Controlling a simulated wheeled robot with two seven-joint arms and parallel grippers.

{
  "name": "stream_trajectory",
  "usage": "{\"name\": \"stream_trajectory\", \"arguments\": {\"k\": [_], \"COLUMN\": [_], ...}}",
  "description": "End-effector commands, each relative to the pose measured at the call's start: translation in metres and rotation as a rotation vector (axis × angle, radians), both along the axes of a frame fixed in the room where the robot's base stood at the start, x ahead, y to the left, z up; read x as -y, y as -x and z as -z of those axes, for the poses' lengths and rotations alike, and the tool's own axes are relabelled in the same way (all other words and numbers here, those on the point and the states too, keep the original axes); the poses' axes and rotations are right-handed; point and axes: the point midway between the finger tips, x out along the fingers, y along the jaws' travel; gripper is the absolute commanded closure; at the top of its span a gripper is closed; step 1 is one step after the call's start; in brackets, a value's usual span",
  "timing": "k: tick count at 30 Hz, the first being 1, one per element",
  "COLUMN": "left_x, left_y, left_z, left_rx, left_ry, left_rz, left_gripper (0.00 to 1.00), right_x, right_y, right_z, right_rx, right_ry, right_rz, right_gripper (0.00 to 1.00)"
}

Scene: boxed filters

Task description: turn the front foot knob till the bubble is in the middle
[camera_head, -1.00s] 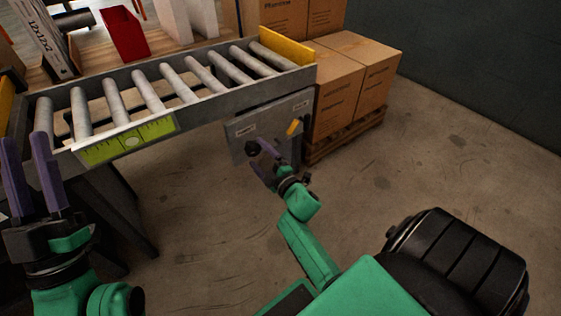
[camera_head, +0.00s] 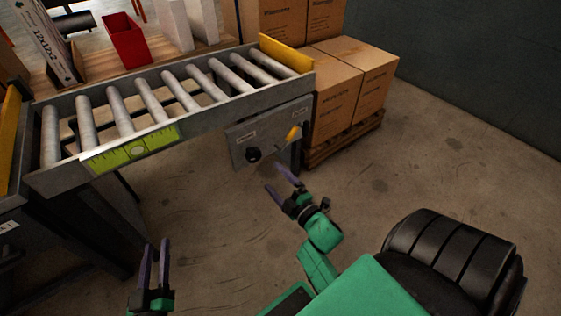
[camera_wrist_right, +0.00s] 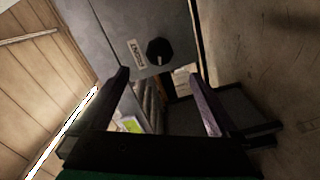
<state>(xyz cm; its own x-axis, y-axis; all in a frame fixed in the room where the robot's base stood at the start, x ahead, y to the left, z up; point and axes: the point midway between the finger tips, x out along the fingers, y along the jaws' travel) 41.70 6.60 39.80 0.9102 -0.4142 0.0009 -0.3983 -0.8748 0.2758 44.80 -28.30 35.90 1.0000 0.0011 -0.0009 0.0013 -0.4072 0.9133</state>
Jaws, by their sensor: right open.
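A black round knob (camera_head: 253,154) sits on the grey panel (camera_head: 240,134) under the conveyor's right end. The knob also shows in the right wrist view (camera_wrist_right: 159,51), beyond my fingers. A yellow-green level strip (camera_head: 105,160) is on the conveyor's front rail. A pale round spot (camera_head: 138,152) shows near its middle; the bubble's exact place is too small to tell. My right gripper (camera_head: 279,180) is open and empty, below and right of the knob, apart from it. My left gripper (camera_head: 155,247) is open and empty, low in the head view.
A yellow lever (camera_head: 292,133) is on the panel right of the knob. Stacked cartons (camera_head: 345,85) stand on a pallet (camera_head: 345,140) to the right. A red bin (camera_head: 125,40) is behind the rollers. The floor in front of the conveyor is clear.

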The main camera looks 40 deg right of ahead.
Motion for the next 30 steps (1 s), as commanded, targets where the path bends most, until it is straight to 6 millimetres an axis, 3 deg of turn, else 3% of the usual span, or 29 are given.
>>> {"name": "stream_trajectory", "arguments": {"k": [3,9,26,30], "left_x": [0.002,0.003,0.003,0.004], "left_y": [0.018,0.037,0.038,0.047], "left_z": [0.029,0.056,0.058,0.051], "left_rx": [-0.094,-0.179,-0.186,-0.233], "left_ry": [-0.013,-0.026,-0.027,-0.041], "left_rz": [0.015,0.028,0.03,0.043], "left_gripper": [0.6,0.6,0.6,0.6], "right_x": [0.0,0.0,-0.001,-0.023], "right_y": [0.01,0.02,0.02,0.02], "right_z": [-0.001,-0.001,-0.001,-0.016], "right_rx": [0.0,0.0,-0.001,-0.042], "right_ry": [-0.001,0.0,-0.005,-0.233], "right_rz": [0.001,0.001,0.0,-0.026], "right_gripper": [0.03,0.03,0.03,0.03]}}
